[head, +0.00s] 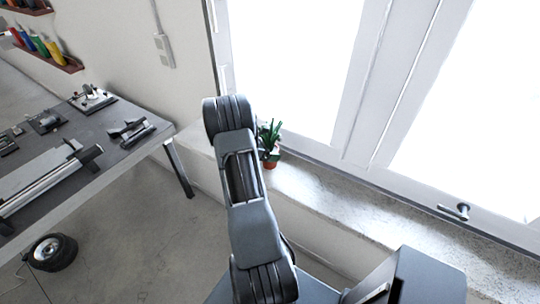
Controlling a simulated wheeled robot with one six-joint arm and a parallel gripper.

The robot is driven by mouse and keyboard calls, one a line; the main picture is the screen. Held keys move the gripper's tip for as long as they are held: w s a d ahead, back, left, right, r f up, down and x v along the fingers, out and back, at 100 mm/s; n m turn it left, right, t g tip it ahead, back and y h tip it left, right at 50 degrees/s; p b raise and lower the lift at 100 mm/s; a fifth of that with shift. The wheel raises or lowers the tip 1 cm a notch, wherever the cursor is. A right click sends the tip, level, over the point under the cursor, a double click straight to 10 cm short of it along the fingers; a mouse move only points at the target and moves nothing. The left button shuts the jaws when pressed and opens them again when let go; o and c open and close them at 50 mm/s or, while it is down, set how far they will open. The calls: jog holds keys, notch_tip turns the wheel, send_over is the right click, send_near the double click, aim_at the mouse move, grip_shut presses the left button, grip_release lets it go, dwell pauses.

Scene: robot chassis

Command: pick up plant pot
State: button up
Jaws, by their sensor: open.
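A small red plant pot (271,161) with a green, spiky-leaved plant (270,138) stands upright on the stone window sill. It is just right of my dark grey arm, which rises through the middle of the head view. The arm's upper part covers the left side of the plant and perhaps some of the pot. My gripper cannot be seen; it is out of the picture or behind the arm's links, so its distance from the pot does not show.
The window sill (345,205) runs to the lower right, clear beyond the pot. The window frame with a handle (455,211) stands behind it. A grey workbench (100,140) with tools is at left. A black wheel-like object (52,252) lies below it.

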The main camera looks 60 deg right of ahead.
jog(key=c, duration=0.9)
jog(key=shift+c, duration=0.2)
jog(key=shift+r, duration=0.2)
